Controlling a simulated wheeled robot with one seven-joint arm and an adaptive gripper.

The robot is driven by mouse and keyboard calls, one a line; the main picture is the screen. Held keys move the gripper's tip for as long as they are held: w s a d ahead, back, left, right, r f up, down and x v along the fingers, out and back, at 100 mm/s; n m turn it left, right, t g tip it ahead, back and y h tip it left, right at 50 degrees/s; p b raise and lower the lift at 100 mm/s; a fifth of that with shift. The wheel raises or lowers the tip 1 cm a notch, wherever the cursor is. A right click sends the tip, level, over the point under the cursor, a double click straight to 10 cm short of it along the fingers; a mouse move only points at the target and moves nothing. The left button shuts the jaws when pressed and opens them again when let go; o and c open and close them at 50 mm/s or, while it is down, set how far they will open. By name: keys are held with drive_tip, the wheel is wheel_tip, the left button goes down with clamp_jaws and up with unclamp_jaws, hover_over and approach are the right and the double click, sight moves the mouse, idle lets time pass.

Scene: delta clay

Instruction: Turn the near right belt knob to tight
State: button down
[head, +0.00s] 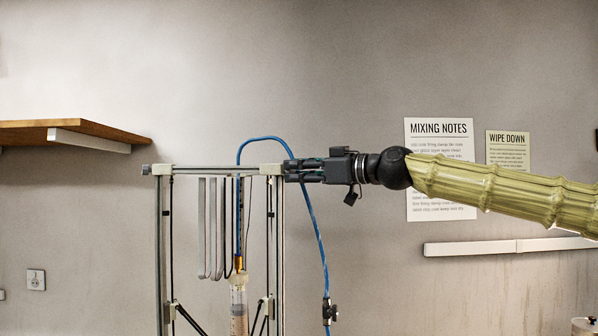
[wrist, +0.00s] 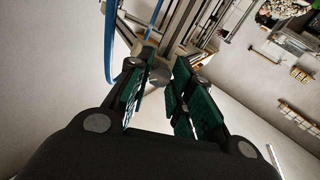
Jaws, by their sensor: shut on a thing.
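The clay printer's upright frame (head: 164,250) stands left of centre in the head view, with pale corner blocks at its top. My gripper (head: 290,171) reaches in level from the right to the top right corner block (head: 271,169). Its fingers are shut on the near right belt knob there, which they hide in the head view. In the wrist view, the grey knob (wrist: 158,75) shows between the green finger pads, against the frame corner. Which way the knob is turned cannot be told.
A blue hose (head: 319,240) arches over the frame top and hangs down just right of it, below my gripper. A clay tube (head: 238,295) stands inside the frame. A wooden shelf (head: 70,131) is at the left. The wall behind holds paper notes (head: 440,200).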

drive_tip(key=shift+m, duration=0.3)
drive_tip(key=m+b, duration=0.2)
drive_tip(key=m, duration=0.1)
drive_tip(key=shift+f+m, duration=0.1)
drive_tip(key=shift+m, duration=0.2)
drive_tip(key=shift+s+r+m+t+b, duration=0.15)
drive_tip(key=shift+m+b, duration=0.3)
drive_tip(key=shift+m, duration=3.3)
drive_tip(key=shift+w+r+m+t+b, duration=0.1)
drive_tip(key=shift+m+t+b, duration=0.25)
drive_tip(key=shift+m, duration=3.4)
drive_tip(key=c, duration=1.3)
unclamp_jaws()
drive_tip(key=shift+f, duration=0.1)
drive_tip(key=shift+o, duration=0.2)
